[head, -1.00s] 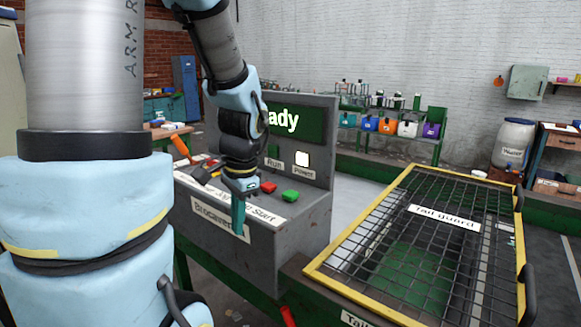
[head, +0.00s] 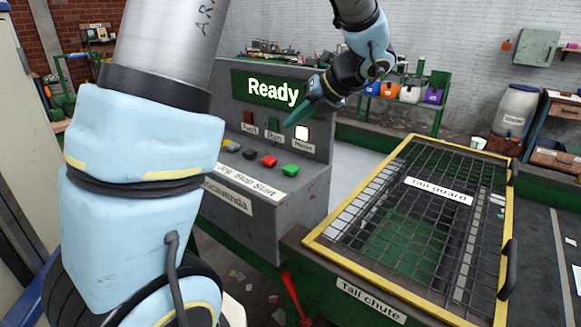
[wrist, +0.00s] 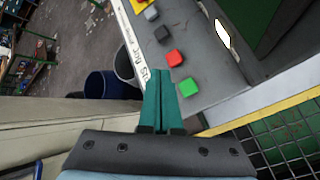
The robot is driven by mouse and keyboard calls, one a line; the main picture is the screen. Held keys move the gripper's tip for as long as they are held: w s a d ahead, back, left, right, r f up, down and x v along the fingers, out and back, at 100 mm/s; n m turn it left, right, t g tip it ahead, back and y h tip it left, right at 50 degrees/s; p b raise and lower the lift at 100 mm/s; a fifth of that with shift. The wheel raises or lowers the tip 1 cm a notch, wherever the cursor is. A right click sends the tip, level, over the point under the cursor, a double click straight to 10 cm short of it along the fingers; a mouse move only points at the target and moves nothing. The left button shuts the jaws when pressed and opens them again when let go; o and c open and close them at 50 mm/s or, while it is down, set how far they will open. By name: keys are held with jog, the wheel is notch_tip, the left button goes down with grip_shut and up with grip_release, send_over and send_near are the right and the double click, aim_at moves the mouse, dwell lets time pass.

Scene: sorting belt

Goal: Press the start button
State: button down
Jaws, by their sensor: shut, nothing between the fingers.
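The green start button (head: 290,170) sits at the right end of the button row on the grey control console (head: 262,226), above the word "Start". It also shows in the wrist view (wrist: 188,88), just beyond and right of the fingertips. The red button (head: 268,160) is beside it on the left. My gripper (head: 290,122) is shut and empty, its green fingers in front of the console's upright panel and above the buttons in the head view. In the wrist view the closed fingers (wrist: 165,72) point towards the console and appear apart from the button.
The console's screen (head: 273,90) reads "Ready", and the Power lamp (head: 302,132) is lit. Dark and yellow buttons lie further left in the row. A yellow-framed mesh tail guard (head: 407,261) stands to the right. A red lever (head: 294,296) rises below the console.

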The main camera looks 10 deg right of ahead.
jog(key=shift+f, duration=0.1)
jog(key=b, duration=0.7)
send_over(294, 169)
notch_tip(294, 169, down, 7)
jog(key=shift+r, duration=0.1)
jog(key=shift+f, duration=0.95)
jog(key=shift+f, duration=0.1)
dwell(0.8)
jog(key=shift+f, duration=0.3)
jog(key=shift+f, duration=0.55)
dwell(0.6)
jog(key=shift+r, duration=0.1)
jog(key=shift+r+p, duration=0.9)
jog(key=shift+p, duration=0.1)
